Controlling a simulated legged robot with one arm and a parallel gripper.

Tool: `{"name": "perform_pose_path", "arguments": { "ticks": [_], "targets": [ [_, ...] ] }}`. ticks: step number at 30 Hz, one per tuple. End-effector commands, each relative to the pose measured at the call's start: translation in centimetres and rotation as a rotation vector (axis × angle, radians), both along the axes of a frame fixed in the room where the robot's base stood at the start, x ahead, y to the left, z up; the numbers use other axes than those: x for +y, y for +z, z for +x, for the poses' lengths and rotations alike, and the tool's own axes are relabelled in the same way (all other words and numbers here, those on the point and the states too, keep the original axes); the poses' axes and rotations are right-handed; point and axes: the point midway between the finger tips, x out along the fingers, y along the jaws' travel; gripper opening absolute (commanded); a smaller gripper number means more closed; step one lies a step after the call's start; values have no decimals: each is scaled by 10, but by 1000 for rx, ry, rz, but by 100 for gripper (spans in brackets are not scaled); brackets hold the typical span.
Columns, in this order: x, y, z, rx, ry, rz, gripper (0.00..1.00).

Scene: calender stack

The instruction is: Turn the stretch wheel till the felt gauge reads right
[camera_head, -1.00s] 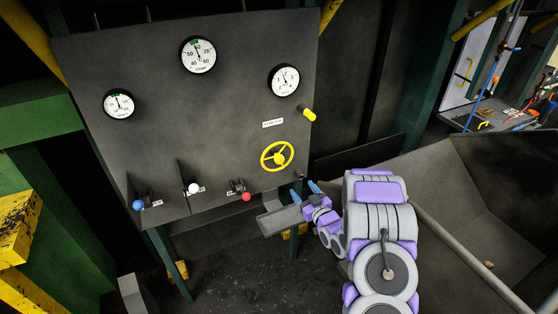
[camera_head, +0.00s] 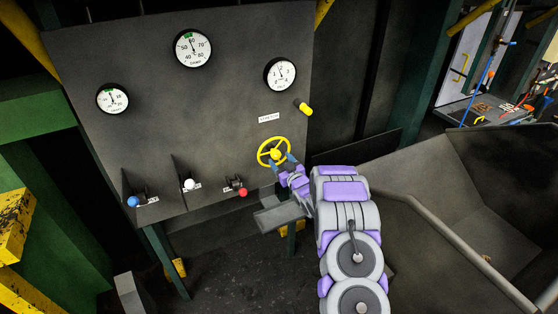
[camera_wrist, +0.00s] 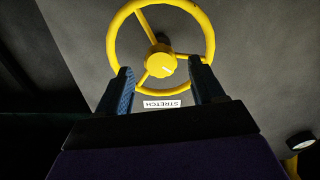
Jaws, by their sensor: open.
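The yellow stretch wheel (camera_head: 273,151) is on the grey panel under a STRETCH label (camera_head: 269,117). It fills the top of the wrist view (camera_wrist: 160,48), with spokes and a round hub. My gripper (camera_head: 284,161) is at the wheel's lower right. In the wrist view its two blue fingers (camera_wrist: 161,80) are apart, one on each side of the hub, with nothing clamped between them; contact with the wheel cannot be told. Three white dials, left (camera_head: 112,98), middle (camera_head: 193,48) and right (camera_head: 280,74), are above; their small names are unreadable, so I cannot tell the felt gauge.
A yellow knob (camera_head: 304,108) sticks out at the panel's right edge. Blue (camera_head: 134,201), white (camera_head: 190,184) and red (camera_head: 243,192) knobs line the panel's lower part. A grey ledge (camera_head: 277,216) juts out below the wheel. A large dark bin (camera_head: 500,190) stands at right.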

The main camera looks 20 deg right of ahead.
Motion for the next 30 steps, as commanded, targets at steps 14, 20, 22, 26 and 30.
{"name": "perform_pose_path", "arguments": {
  "ticks": [14,20,22,26,30],
  "targets": [
    [1,-1,20,2,0,1,68],
    [1,0,20,1,0,0,60],
    [1,0,20,1,0,0,53],
    [1,0,20,0,0,0,41],
    [0,0,20,0,-1,0,27]
  ]
}}
